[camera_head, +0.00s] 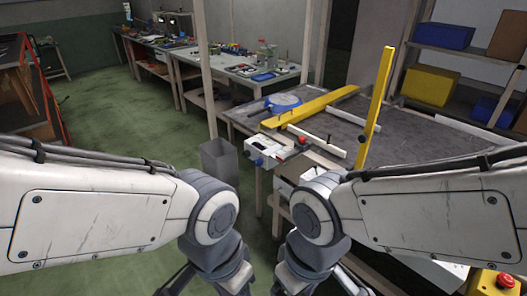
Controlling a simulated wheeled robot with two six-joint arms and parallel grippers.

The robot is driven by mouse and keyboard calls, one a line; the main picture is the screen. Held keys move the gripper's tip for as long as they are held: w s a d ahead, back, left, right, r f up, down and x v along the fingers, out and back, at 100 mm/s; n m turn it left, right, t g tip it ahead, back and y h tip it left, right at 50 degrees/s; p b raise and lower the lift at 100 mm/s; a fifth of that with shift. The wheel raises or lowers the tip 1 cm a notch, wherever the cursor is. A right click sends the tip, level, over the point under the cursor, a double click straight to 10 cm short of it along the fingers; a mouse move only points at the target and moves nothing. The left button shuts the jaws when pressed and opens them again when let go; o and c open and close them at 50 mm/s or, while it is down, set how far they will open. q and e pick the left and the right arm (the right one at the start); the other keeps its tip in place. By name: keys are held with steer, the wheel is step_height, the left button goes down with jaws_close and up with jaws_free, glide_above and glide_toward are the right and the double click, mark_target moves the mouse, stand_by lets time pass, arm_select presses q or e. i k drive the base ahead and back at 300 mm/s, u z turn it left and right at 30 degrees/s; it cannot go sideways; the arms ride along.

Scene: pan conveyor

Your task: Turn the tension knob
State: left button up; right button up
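A white control box (277,149) is fixed at the near left corner of the grey conveyor table. A small blue knob (258,162) sits on its front face, with a red part on top of the box. A small dark knob (362,138) is on the upright yellow post. I cannot tell which of these is the tension knob. My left gripper (208,284) and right gripper (318,284) hang at the bottom edge, well below and in front of the box. Their fingertips are cut off by the frame, and nothing is seen held.
A blue round pan (283,103) and a yellow bar (318,105) lie on the conveyor table (345,120). A grey bin (220,160) stands left of the table. A red emergency button (505,281) is at the bottom right. Green floor at the left is open.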

mark_target(246, 154)
steer(key=z, duration=0.15)
steer(key=i, duration=1)
steer(key=z, duration=0.15)
